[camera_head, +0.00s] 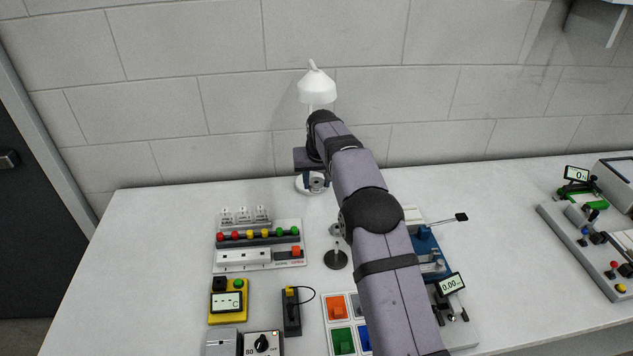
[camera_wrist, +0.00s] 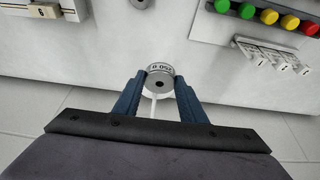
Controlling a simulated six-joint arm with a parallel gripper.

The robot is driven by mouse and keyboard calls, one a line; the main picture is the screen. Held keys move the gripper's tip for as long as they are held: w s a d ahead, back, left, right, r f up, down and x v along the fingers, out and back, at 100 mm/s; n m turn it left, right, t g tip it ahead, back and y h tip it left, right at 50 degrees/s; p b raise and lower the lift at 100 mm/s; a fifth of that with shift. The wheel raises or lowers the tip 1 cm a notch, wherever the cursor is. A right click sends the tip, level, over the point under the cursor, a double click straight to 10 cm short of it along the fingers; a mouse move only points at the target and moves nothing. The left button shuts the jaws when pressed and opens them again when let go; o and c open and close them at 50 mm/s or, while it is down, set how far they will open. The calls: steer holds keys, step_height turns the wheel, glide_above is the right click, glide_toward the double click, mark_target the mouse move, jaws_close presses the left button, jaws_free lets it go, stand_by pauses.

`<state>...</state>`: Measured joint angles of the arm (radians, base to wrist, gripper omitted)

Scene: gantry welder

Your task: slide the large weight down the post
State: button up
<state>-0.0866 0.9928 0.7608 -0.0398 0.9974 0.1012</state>
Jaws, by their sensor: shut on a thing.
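My gripper (camera_wrist: 161,84) is shut on a round grey metal weight (camera_wrist: 160,70), with one dark blue finger on each side of it. Its rim carries printed marks that read upside down, and its face has a dark central hole. In the head view my gripper (camera_head: 313,183) and the weight are near the back of the bench, close to a white lamp-shaped thing (camera_head: 317,88). A thin pale stem (camera_wrist: 153,106) shows between the fingers in the wrist view. I cannot tell if it passes through the weight. A short stand with a dark round base (camera_head: 335,260) is nearer the front.
A panel with coloured buttons (camera_head: 257,236) is left of my gripper. A yellow meter (camera_head: 228,302) and a coloured switch panel (camera_head: 343,325) are nearer the front. A blue device (camera_head: 428,243) is on the right, behind my arm. The bench's back left is clear.

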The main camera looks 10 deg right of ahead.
steer(key=shift+s+d+r+p, duration=0.2)
steer(key=shift+s+r+p, duration=0.35)
steer(key=shift+p, duration=0.1)
step_height(320, 180, up, 3)
steer(key=p, duration=1)
glide_above(337, 249)
steer(key=shift+s+f, duration=0.25)
steer(key=shift+s, duration=0.05)
steer(key=shift+f+b, duration=0.15)
steer(key=shift+b, duration=0.15)
steer(key=shift+f+b, duration=2)
steer(key=shift+f, duration=0.55)
steer(key=shift+f+b, duration=1.6)
steer(key=shift+f, duration=0.45)
steer(key=o, duration=1.3)
steer(key=shift+s+a, duration=0.1)
steer(key=shift+f, duration=0.1)
